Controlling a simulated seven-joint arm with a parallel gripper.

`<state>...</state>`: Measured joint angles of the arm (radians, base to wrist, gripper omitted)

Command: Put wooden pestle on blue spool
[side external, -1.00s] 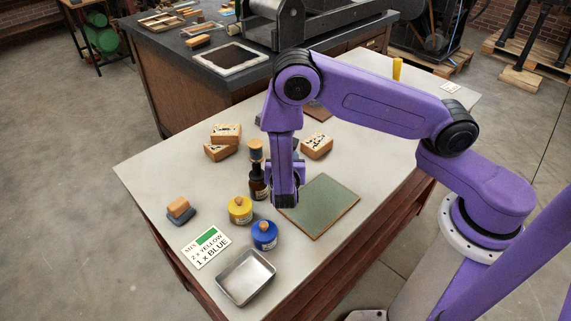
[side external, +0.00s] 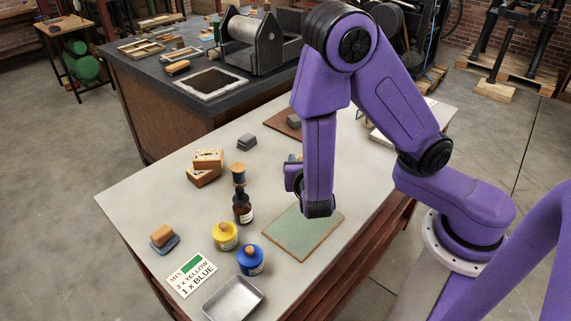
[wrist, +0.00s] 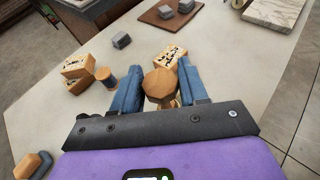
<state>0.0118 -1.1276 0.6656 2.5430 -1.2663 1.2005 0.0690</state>
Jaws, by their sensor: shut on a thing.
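The wooden pestle (wrist: 160,82) sits between the two blue-grey fingers of my gripper (wrist: 160,88) in the wrist view, its faceted wooden end toward the camera. My gripper is shut on it. In the side view my arm hides the pestle and most of the gripper. The blue spool (side external: 238,178) stands upright on the table behind a dark bottle, wooden end up. The spool also shows in the wrist view (wrist: 106,78), left of my left finger and apart from it. Nothing is visible on top of the spool.
The dark bottle (side external: 242,209), yellow jar (side external: 225,237) and blue jar (side external: 250,261) stand in front. A green mat (side external: 291,236) lies to their right.

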